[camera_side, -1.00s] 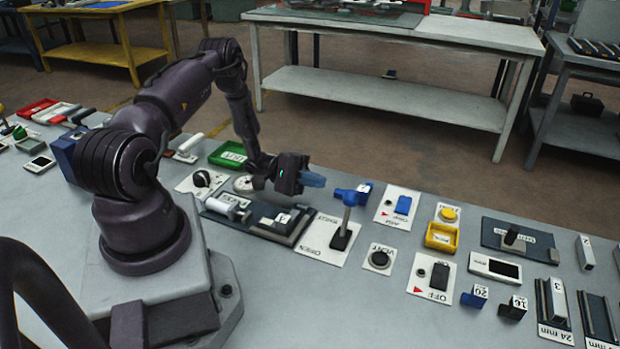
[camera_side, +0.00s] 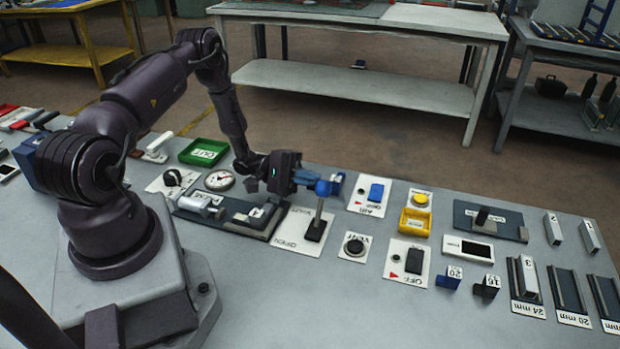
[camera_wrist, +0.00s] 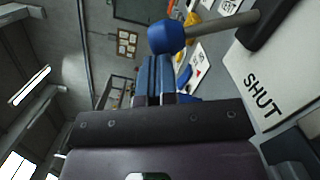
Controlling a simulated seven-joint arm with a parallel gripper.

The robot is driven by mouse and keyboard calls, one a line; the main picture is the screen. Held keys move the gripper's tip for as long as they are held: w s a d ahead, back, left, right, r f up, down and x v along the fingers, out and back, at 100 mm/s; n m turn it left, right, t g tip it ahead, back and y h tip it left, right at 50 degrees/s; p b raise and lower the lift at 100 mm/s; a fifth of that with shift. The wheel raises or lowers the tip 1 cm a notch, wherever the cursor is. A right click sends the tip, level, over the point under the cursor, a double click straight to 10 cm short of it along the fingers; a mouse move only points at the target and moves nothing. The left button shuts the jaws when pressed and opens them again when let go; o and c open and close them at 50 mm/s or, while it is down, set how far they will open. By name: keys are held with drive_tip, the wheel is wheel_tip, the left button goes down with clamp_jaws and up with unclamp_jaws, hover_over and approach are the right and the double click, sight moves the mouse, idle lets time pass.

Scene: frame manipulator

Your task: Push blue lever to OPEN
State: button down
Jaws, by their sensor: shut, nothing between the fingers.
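The blue lever has a round blue knob (camera_side: 323,187) on a grey stem that rises from a black base on a white plate (camera_side: 288,240). The stem stands near upright in the side view. The plate reads OPEN at its near-left side; SHUT shows in the wrist view on the plate (camera_wrist: 232,68). My gripper (camera_side: 308,179) is shut and empty, its blue fingers pointing right at the knob's left side. In the wrist view the knob (camera_wrist: 166,38) sits just past the fingertips (camera_wrist: 158,62). I cannot tell whether they touch.
A black VENT button (camera_side: 354,246) is right of the lever plate. A dark fixture (camera_side: 240,216) lies left of the lever. Space above the panel is clear.

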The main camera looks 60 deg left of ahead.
drive_tip(key=shift+s+d+r+m, duration=0.3)
drive_tip(key=shift+r+m, duration=0.05)
drive_tip(key=shift+m, duration=0.25)
drive_tip(key=shift+s+d+r+m+g, duration=0.3)
drive_tip(key=shift+s+d+r+m, duration=0.2)
drive_tip(key=shift+m, duration=0.5)
drive_tip(key=s+d+m, duration=0.2)
drive_tip(key=s+d, duration=0.4)
drive_tip(key=shift+r, duration=0.25)
